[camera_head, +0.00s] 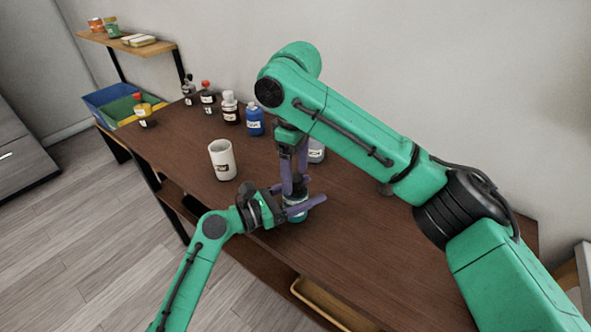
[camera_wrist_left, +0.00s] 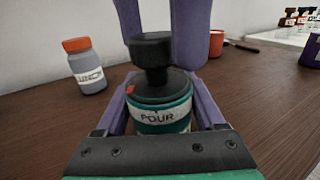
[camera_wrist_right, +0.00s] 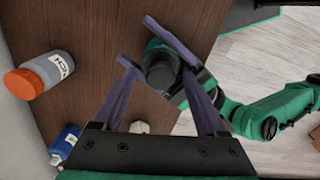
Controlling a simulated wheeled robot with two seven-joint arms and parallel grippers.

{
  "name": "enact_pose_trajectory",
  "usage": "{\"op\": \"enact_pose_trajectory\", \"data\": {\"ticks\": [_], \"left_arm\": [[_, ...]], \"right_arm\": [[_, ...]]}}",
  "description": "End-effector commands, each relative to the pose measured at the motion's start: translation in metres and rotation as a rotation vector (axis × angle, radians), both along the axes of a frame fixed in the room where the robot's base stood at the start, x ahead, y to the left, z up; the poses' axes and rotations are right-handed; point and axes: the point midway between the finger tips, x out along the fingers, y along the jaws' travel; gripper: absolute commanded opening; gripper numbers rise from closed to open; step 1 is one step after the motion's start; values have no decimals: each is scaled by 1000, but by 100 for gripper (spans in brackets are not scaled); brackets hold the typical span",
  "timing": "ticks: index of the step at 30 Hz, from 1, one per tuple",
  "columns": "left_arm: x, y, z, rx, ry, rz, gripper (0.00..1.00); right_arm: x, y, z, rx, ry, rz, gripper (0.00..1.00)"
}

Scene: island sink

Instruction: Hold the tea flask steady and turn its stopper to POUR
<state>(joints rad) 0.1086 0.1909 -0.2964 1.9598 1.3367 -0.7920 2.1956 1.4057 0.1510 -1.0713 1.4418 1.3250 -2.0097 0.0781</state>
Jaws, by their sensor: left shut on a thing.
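The teal tea flask (camera_head: 297,215) stands upright on the brown table. It also shows in the left wrist view (camera_wrist_left: 163,124) with a white POUR label facing the camera. Its black stopper (camera_wrist_left: 152,62) has a raised knob, and a red mark (camera_wrist_left: 130,89) sits at the stopper's left edge, left of the word POUR. My left gripper (camera_head: 290,208) is shut around the flask body. My right gripper (camera_wrist_right: 156,68) points down from above, its open fingers on either side of the stopper knob. I cannot tell whether they touch it. The flask body is mostly hidden in the right wrist view.
A grey jar with an orange lid (camera_wrist_left: 86,66) stands close to the flask. A white mug (camera_head: 222,160), a blue bottle (camera_head: 255,121) and several small bottles stand farther left. Bins (camera_head: 112,102) lie at the table's far left end. The table's front edge is near the flask.

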Motion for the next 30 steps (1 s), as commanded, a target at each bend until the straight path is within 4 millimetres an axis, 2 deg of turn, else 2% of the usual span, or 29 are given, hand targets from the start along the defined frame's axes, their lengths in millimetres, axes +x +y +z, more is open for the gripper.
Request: {"op": "enact_pose_trajectory", "data": {"ticks": [5, 13, 18, 30], "left_arm": [[0, 0, -1, 1, 3, -1, 9], [0, 0, -1, 1, 2, -1, 9], [0, 0, -1, 0, 1, -1, 9], [0, 0, 0, 0, 1, 0, 9]], "right_arm": [[1, 0, 15, -1, -4, 0, 74], [0, 0, 87, -1, -7, -3, 74], [0, 0, 115, -1, -3, -1, 74], [0, 0, 120, 0, 0, 0, 74]]}}
